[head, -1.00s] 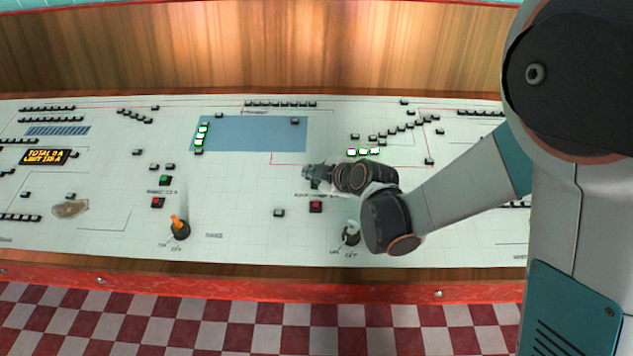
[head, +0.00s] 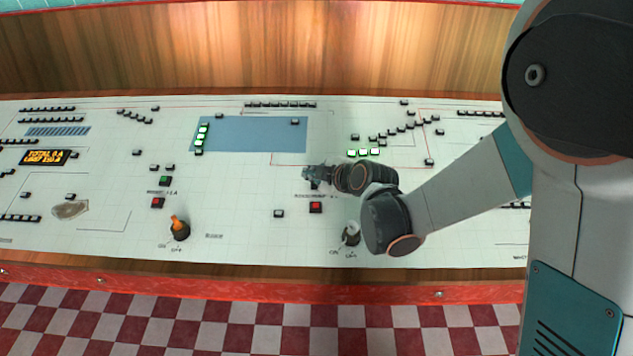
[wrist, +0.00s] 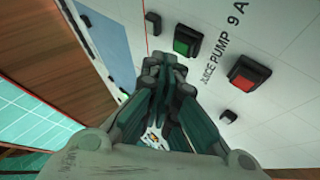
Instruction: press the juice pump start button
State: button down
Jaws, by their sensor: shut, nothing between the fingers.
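In the wrist view, a green square button (wrist: 187,40) in a black housing stands on the white panel beside the printed words JUICE PUMP 9 A. A red button (wrist: 247,77) is on the other side of that label. My gripper (wrist: 165,62) is shut and empty, its tips appearing just below and left of the green button; I cannot tell whether they touch it. In the head view, my gripper (head: 309,174) hovers over the panel above the red button (head: 315,207). The green button is hidden there behind my gripper.
The white control panel (head: 110,235) carries many small black switches. Another green button (head: 165,181) and red button (head: 157,202) sit further left. An orange-topped knob (head: 179,228) and a pale knob (head: 351,235) stand near the front edge. A lit display (head: 44,157) is at left.

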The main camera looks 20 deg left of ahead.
jog(key=shift+f, duration=0.15)
jog(key=shift+f+b, duration=0.25)
jog(key=shift+b, duration=0.15)
jog(key=shift+w+f+b, duration=0.15)
jog(key=shift+f+b, duration=0.2)
dwell(0.4)
jog(key=shift+r, duration=0.1)
jog(key=shift+r+p, duration=0.45)
jog(key=shift+r, duration=0.25)
jog(key=shift+s+d+r+p, duration=0.1)
jog(key=shift+s+r+p, duration=0.1)
jog(key=shift+r+p, duration=0.5)
jog(key=shift+s+a+r+p, duration=0.1)
jog(key=shift+s+r+p, duration=0.2)
jog(key=shift+r, duration=0.65)
jog(key=shift+s+d+r+p, duration=0.1)
jog(key=shift+s+r+p, duration=0.05)
jog(key=shift+r+p, duration=0.55)
jog(key=shift+r, duration=0.1)
